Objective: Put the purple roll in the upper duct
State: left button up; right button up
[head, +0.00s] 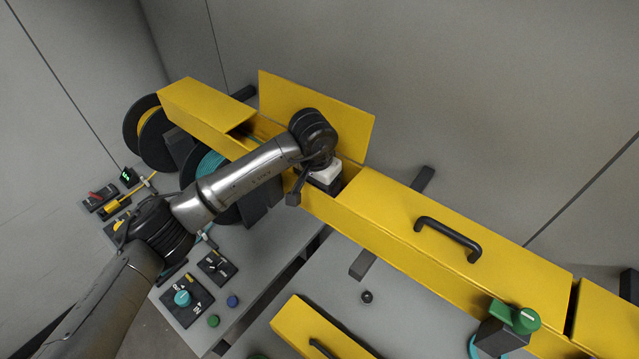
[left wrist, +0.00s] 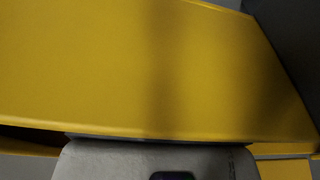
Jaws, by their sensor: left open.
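The upper duct (head: 400,240) is a long yellow channel running from upper left to lower right in the head view. One section stands open, with its yellow lid (head: 345,115) raised behind it. My left gripper (head: 324,181) points down into that open section, with its fingers mostly hidden by the duct wall. It is open. The yellow panel (left wrist: 150,70) fills most of the left wrist view, very close. I cannot make out the purple roll in either view. My right gripper is not in view.
A closed cover with a black handle (head: 448,239) lies right of the opening. A green knob (head: 525,320) sits at the duct's front. Cable reels (head: 147,130) stand at left. A grey bench (head: 262,268) carries switches and buttons. A lower yellow cover (head: 300,328) lies in front.

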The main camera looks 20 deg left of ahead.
pick_arm(q)
jog(key=shift+r, duration=0.35)
notch_tip(320, 180, up, 12)
jog(key=s+b, duration=0.1)
jog(key=b, duration=0.1)
jog(key=shift+s+a+f, duration=0.2)
jog(key=shift+a, duration=0.05)
jog(key=shift+d, duration=0.1)
